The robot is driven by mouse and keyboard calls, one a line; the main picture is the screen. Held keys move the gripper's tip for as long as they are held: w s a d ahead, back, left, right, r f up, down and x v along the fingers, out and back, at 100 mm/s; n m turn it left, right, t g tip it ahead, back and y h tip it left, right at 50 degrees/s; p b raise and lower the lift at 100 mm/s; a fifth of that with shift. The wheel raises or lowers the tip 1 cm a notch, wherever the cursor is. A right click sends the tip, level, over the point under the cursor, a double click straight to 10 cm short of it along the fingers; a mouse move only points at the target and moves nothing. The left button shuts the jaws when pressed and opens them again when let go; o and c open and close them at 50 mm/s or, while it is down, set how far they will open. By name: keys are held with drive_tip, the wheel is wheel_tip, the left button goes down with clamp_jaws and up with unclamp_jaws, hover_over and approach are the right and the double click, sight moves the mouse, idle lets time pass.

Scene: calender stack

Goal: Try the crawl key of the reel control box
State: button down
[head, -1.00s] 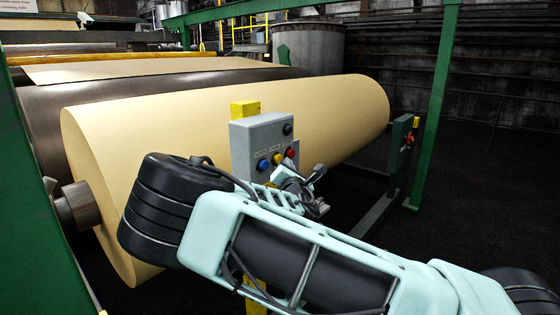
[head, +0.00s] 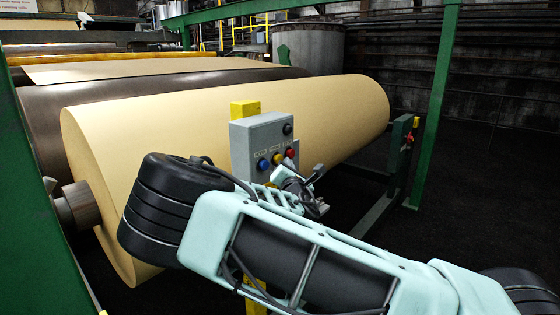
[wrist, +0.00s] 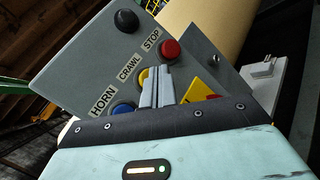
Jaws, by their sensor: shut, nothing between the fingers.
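The grey reel control box (head: 256,140) stands on a yellow post in the middle of the head view. In the wrist view, its face carries a blue HORN key (wrist: 122,110), a yellow CRAWL key (wrist: 143,75), a red STOP key (wrist: 169,49) and a black knob (wrist: 126,20). The yellow key also shows in the head view (head: 276,159). My gripper (wrist: 155,72) is shut and empty. Its fingertips are right at the CRAWL key and partly cover it in the wrist view. I cannot tell whether they touch it.
A large tan paper reel (head: 220,115) lies behind the box. A green frame post (head: 437,105) stands at the right, and a green panel (head: 45,230) is at the left. The dark floor (head: 480,190) at the right is clear.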

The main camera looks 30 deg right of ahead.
drive_tip(key=shift+w+a, duration=0.15)
drive_tip(key=shift+w, duration=0.2)
drive_tip(key=shift+w+a+b, duration=0.2)
drive_tip(key=shift+w+b, duration=0.1)
drive_tip(key=shift+w, duration=0.2)
idle(0.8)
drive_tip(key=shift+s, duration=0.1)
drive_tip(key=shift+s+d, duration=0.3)
drive_tip(key=shift+s, duration=0.45)
drive_tip(key=shift+s+d, duration=0.3)
drive_tip(key=shift+s, duration=0.5)
drive_tip(key=shift+s+d, duration=0.3)
drive_tip(key=shift+s, duration=0.5)
drive_tip(key=shift+s+d, duration=0.3)
drive_tip(key=shift+s, duration=0.5)
